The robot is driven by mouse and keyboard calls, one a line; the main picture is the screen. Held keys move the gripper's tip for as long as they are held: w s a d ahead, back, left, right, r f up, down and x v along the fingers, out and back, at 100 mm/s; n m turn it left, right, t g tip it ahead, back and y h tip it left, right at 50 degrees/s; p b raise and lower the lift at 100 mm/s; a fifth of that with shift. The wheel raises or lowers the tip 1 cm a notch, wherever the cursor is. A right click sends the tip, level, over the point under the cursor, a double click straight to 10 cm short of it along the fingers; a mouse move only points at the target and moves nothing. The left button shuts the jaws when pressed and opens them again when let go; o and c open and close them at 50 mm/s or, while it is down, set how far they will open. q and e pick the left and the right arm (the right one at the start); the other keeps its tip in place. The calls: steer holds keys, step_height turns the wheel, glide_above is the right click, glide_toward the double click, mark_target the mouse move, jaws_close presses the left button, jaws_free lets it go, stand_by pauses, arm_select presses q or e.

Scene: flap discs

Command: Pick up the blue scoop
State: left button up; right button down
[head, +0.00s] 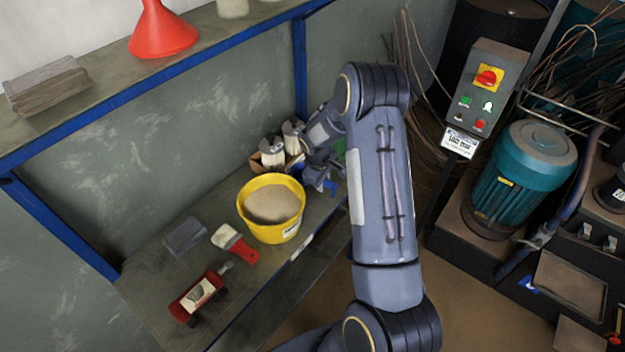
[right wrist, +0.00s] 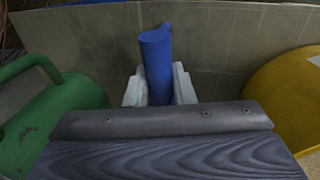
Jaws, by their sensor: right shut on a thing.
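The blue scoop (head: 331,187) shows only as a small blue piece by my right gripper in the head view. In the right wrist view its blue rounded handle (right wrist: 156,68) stands between the two pale fingers. My right gripper (head: 322,178) is shut on this handle, just to the right of the yellow bucket. The rest of the scoop is hidden by the gripper and the wrist. My left gripper is not in view.
A yellow bucket (head: 275,232) of pale powder stands close to the left of my gripper. A green container (right wrist: 60,125) is close on the other side. A blue-edged shelf hangs above.

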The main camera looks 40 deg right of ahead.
step_height(320, 180, up, 10)
steer(key=shift+b, duration=0.55)
stand_by(0.8)
